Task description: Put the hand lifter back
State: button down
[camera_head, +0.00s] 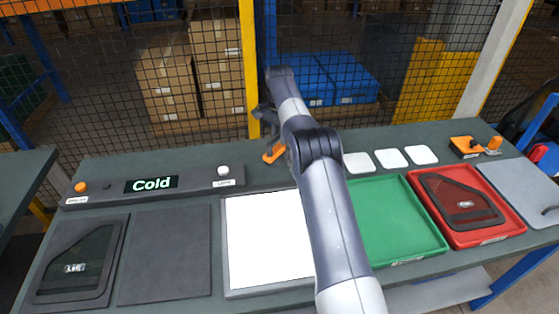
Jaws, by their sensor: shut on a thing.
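My gripper (268,128) is above the back of the bench, left of my arm, and partly hidden by it. It is shut on an orange thing (273,152), seemingly the hand lifter, of which only a small part shows. I cannot tell whether this thing touches the bench. An orange and dark fixture (465,147) stands at the back right of the bench, with an upright orange piece (494,144) beside it. I cannot tell whether either is the lifter's holder.
The bench (200,178) holds a strip with a "Cold" display (151,184), a glass panel (78,264) at left, a white lit panel (268,240), an empty green tray (400,220) and a red tray (512,225) holding another panel. White pads (391,157) lie behind. Wire mesh (200,60) stands behind.

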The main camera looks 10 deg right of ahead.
notch_tip(320, 180, down, 10)
jog(key=shift+r+p, duration=0.25)
jog(key=shift+p, duration=0.6)
jog(key=shift+f, duration=0.15)
jog(key=c, duration=1.3)
grip_release()
jog(key=shift+c, duration=0.2)
notch_tip(320, 180, up, 12)
jog(key=shift+r+b, duration=0.15)
jog(key=shift+b, duration=0.65)
